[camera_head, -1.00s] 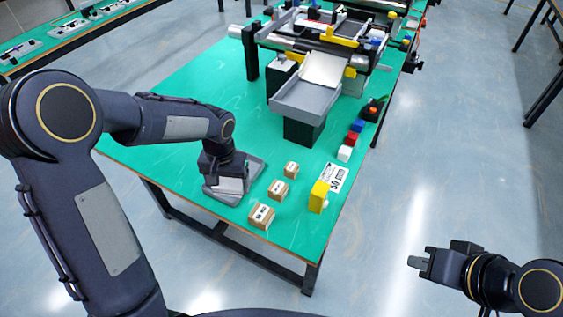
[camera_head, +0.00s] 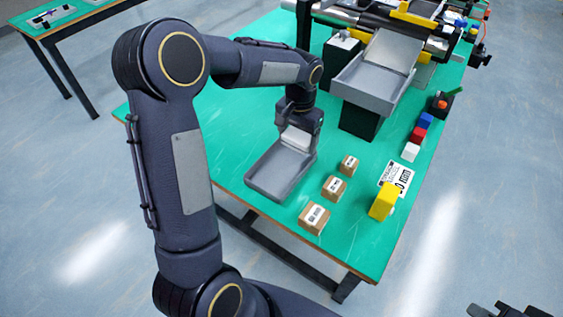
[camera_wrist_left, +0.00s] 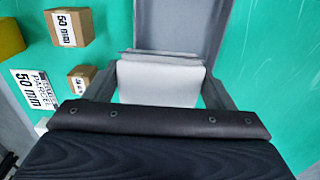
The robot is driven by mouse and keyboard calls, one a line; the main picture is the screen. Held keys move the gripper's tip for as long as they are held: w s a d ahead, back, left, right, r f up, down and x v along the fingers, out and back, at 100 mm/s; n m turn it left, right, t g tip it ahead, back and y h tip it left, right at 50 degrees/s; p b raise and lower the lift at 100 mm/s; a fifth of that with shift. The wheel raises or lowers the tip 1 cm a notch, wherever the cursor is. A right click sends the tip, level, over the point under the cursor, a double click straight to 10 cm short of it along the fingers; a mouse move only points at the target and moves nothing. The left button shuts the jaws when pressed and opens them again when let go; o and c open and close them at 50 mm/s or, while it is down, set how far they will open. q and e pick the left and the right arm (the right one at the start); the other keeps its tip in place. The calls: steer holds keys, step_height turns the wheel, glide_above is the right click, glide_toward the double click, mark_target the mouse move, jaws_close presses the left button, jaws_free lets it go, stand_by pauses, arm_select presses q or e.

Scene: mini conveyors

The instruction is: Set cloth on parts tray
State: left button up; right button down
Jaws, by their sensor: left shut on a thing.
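The parts tray (camera_head: 268,182) is a shallow grey tray on the green table, left of the small boxes. It also shows at the top of the left wrist view (camera_wrist_left: 190,28). The cloth (camera_head: 296,138) is a pale grey-white piece at the tray's far end, and it shows in the left wrist view (camera_wrist_left: 160,84). My left gripper (camera_head: 300,128) is shut on the cloth, over that far end; its fingers flank the cloth in the wrist view. Whether the cloth touches the tray floor I cannot tell. My right gripper (camera_head: 508,310) is cut off at the bottom right edge.
Several small cardboard boxes (camera_head: 335,187) stand right of the tray. Beyond them are a label card (camera_head: 396,172), a yellow block (camera_head: 382,204) and small coloured blocks (camera_head: 419,135). A grey chute (camera_head: 373,82) on a dark stand rises behind. The table's near edge is close.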

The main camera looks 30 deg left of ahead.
arm_select(q)
glide_above(281, 170)
steer(key=f, duration=0.5)
steer(key=shift+w+d+f, duration=0.1)
steer(key=shift+w+d, duration=0.05)
steer(key=shift+w, duration=0.1)
steer(key=shift+s+f, duration=0.2)
steer(key=shift+f, duration=1.6)
steer(key=shift+f, duration=0.25)
steer(key=o, duration=0.7)
steer(key=shift+r, duration=0.1)
